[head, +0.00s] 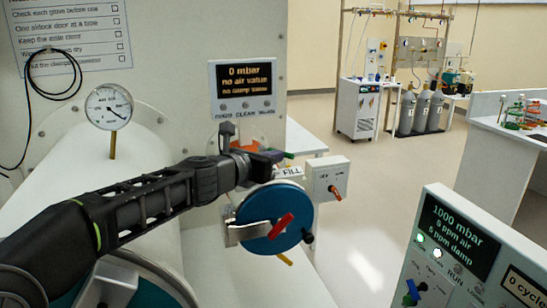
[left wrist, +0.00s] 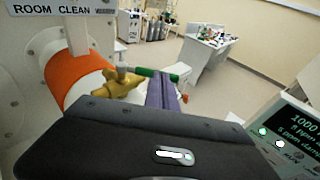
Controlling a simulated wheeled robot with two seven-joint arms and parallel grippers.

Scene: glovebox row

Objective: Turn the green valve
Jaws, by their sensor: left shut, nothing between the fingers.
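The green valve is a green lever (left wrist: 157,73) on a brass valve body (left wrist: 115,84) in the left wrist view, beside an orange collar. In the head view only a bit of the green lever (head: 288,155) shows past my gripper. My left gripper (head: 272,157) is shut and empty, its purple fingers (left wrist: 166,92) pointing at the lever. The fingertips appear at or just in front of the lever; I cannot tell whether they touch it. The brass body is mostly hidden in the head view by my gripper. My right gripper is in neither view.
A blue round door (head: 256,236) with a red handle (head: 281,226) lies below my gripper. A FILL box (head: 327,178) with a red lever is just right. A display (head: 243,79) reads 0 mbar; a right-hand panel (head: 457,235) reads 1000 mbar. Open floor lies beyond.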

